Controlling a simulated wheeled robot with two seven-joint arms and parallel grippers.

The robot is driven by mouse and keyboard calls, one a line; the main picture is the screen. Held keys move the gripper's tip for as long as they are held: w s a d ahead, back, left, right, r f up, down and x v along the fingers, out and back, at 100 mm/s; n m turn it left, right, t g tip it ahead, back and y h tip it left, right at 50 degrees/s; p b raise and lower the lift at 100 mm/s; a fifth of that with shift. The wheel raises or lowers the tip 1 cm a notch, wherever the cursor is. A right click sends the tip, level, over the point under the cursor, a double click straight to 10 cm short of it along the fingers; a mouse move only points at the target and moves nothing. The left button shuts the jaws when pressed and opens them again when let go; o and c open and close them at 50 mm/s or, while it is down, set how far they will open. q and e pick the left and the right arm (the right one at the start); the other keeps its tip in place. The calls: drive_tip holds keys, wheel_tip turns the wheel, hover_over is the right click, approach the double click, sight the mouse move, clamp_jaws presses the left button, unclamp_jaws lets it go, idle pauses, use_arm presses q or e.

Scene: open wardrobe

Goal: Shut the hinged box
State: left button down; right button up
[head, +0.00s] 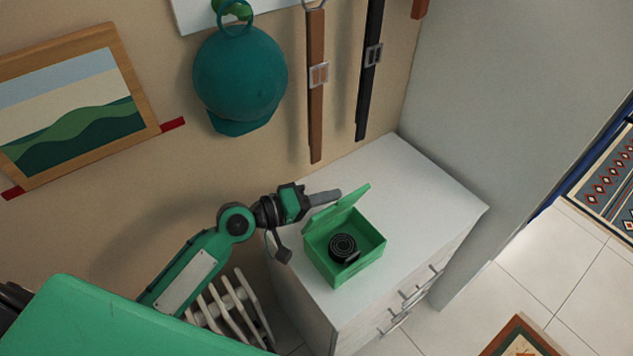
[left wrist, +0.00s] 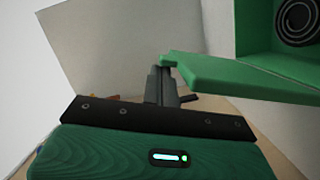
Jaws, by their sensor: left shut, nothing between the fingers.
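The green hinged box (head: 340,270) stands on top of a white drawer cabinet, with a coiled black item (head: 343,248) inside it. Its lid (head: 338,212) is raised on the far left side, so the box is open. My left gripper (head: 338,194) is shut and empty, with its fingers behind the lid, close to its upper part. In the left wrist view the closed fingers (left wrist: 162,84) point at the green lid (left wrist: 235,76), near its corner; I cannot tell whether they touch. The box interior and coil (left wrist: 297,20) show at the top right. My right gripper is not in view.
The white cabinet (head: 420,190) has free top surface behind and right of the box. A teal cap (head: 240,75), a brown belt (head: 316,100) and a black belt (head: 370,80) hang on the wall above. A white slatted object (head: 228,308) stands left of the cabinet.

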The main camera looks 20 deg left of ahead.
use_arm(q)
drive_tip(key=s+d+f+m+y+p, duration=0.1)
drive_tip(key=s+d+f+m+p, duration=0.1)
drive_tip(key=s+d+f+m, duration=0.1)
drive_tip(key=s+d+f+m+t+y+p, duration=0.1)
drive_tip(key=s+d+f+m, duration=0.3)
drive_tip(key=f, duration=0.5)
drive_tip(key=shift+s+d+m+y+p, duration=0.15)
drive_tip(key=shift+d+m+y+p, duration=0.4)
drive_tip(key=shift+d+m, duration=0.8)
drive_tip(key=shift+a, duration=0.2)
